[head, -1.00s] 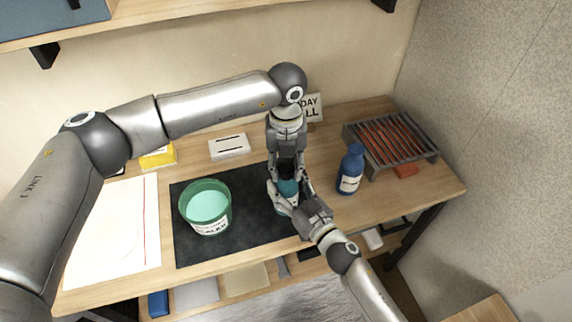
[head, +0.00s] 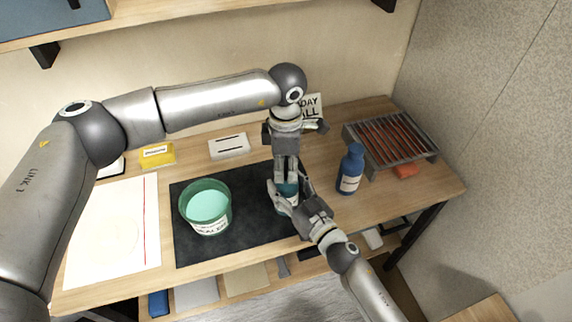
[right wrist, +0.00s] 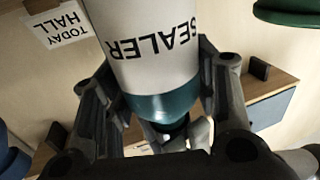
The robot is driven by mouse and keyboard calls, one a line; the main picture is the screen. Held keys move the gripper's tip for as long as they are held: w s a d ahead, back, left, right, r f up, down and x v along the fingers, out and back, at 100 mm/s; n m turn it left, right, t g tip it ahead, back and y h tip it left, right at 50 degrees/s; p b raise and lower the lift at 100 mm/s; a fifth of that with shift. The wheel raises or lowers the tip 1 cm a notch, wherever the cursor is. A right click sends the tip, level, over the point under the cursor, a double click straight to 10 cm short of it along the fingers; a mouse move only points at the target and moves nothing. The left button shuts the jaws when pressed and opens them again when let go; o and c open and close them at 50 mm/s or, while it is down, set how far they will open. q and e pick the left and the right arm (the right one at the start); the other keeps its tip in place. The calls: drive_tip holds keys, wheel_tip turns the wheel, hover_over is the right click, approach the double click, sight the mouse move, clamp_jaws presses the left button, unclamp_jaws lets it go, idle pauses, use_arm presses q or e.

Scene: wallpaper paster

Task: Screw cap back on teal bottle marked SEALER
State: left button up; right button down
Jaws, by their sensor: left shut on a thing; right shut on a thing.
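The teal bottle (head: 290,189) stands on the dark mat, mostly hidden by my grippers in the head view. In the right wrist view the bottle (right wrist: 165,50) shows a white label reading SEALER, upside down in the picture. My right gripper (head: 289,196) is shut around its body, with a finger on either side. My left gripper (head: 287,180) points down from above and is shut at the bottle's top. A dark piece, apparently the cap (right wrist: 177,127), shows at the neck beside the left fingertips. Whether its thread is engaged is hidden.
An open green tub (head: 206,204) stands left of the bottle on the dark mat (head: 190,250). A blue bottle (head: 350,170) stands close on the right, before a metal rack (head: 392,140). A white box (head: 229,146) and a sign (head: 312,107) are behind.

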use_arm(q)
drive_tip(key=o, duration=1.1)
drive_tip(key=shift+r, duration=2.25)
drive_tip(key=shift+c, duration=0.2)
drive_tip(key=r+n, duration=0.1)
drive_tip(key=n, duration=0.2)
drive_tip(key=shift+r+n, duration=0.35)
drive_tip(key=shift+n, duration=0.05)
drive_tip(key=r+n, duration=0.1)
drive_tip(key=n, duration=0.3)
drive_tip(key=shift+r+n, duration=0.3)
drive_tip(key=shift+r, duration=0.1)
drive_tip(key=shift+f, duration=0.1)
